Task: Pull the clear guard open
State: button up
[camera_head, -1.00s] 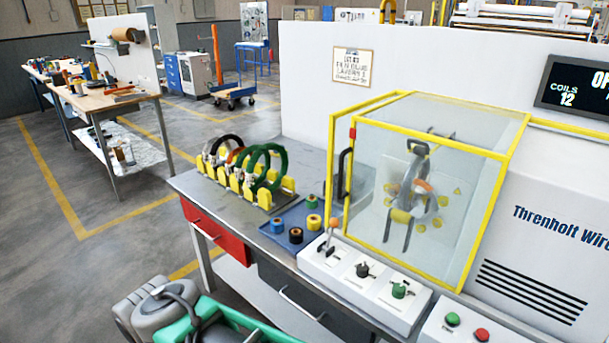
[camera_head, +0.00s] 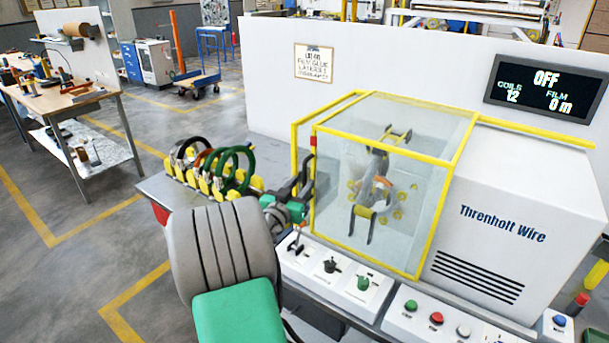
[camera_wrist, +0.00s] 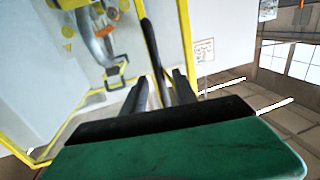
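The clear guard (camera_head: 335,185) is a see-through box with yellow edges. It stands closed over the winding ring on the machine. Its upright black handle (camera_wrist: 152,45) is on the guard's left side in the head view, where my gripper (camera_head: 298,193) partly hides it. In the wrist view the handle runs down between the two dark fingers of my gripper (camera_wrist: 160,78). The fingers are apart, with a visible gap on each side of the handle. The winding ring (camera_head: 380,185) shows through the panes.
A rack of coils (camera_head: 215,170) stands on the bench left of my gripper. A control panel with a lever and knobs (camera_head: 330,268) lies below the guard. The display (camera_head: 545,88) reads OFF, 12 coils, film 0 m. Open floor lies to the left.

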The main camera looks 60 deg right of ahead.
jog(key=shift+d, duration=1.45)
jog(key=shift+c, duration=0.4)
jog(key=shift+w, duration=0.1)
grip_shut()
